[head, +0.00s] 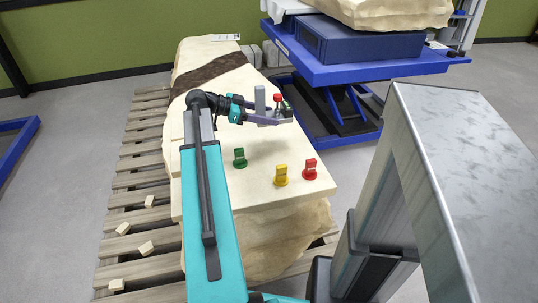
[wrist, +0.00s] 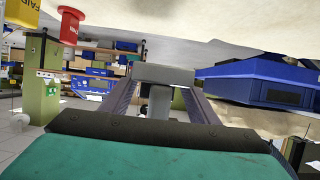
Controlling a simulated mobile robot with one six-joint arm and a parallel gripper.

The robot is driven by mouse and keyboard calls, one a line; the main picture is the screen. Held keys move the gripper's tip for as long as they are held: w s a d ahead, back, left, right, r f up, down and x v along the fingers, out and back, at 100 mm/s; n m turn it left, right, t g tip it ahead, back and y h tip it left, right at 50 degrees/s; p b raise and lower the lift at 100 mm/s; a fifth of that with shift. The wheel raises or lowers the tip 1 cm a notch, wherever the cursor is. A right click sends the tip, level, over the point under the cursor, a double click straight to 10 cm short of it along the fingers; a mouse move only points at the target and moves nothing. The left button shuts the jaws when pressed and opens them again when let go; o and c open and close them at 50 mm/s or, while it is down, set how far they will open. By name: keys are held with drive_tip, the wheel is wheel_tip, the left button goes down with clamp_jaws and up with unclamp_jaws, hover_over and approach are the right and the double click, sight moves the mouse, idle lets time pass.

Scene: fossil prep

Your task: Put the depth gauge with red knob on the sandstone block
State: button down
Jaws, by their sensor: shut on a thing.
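My gripper (head: 268,115) is shut on the depth gauge (head: 260,100), a grey piece with an upright post and a red knob (head: 277,97) on top. The gauge is over or at the right edge of the pale sandstone block (head: 215,52); I cannot tell whether it touches the stone. In the wrist view, the gauge's grey body (wrist: 163,75) sits between the two fingers; its red knob is not visible there. The sandstone block has a dark brown band and lies on a wooden pallet.
A green marker (head: 240,158), a yellow marker (head: 281,175) and a red marker (head: 310,169) stand on the block's near part. A blue lift table (head: 375,72) beyond carries a blue box (head: 360,42) and another pale stone (head: 385,10). Small stone chips lie on the pallet (head: 130,200).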

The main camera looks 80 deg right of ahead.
drive_tip(key=shift+r, duration=0.1)
hover_over(267, 143)
drive_tip(key=shift+f, duration=3.1)
drive_tip(key=shift+f+b, duration=0.35)
drive_tip(key=shift+f, duration=1.55)
drive_tip(key=c, duration=0.7)
unclamp_jaws()
drive_tip(key=shift+w+f, duration=0.1)
drive_tip(key=shift+f, duration=0.05)
drive_tip(key=v, duration=1.2)
drive_tip(key=shift+p, duration=0.3)
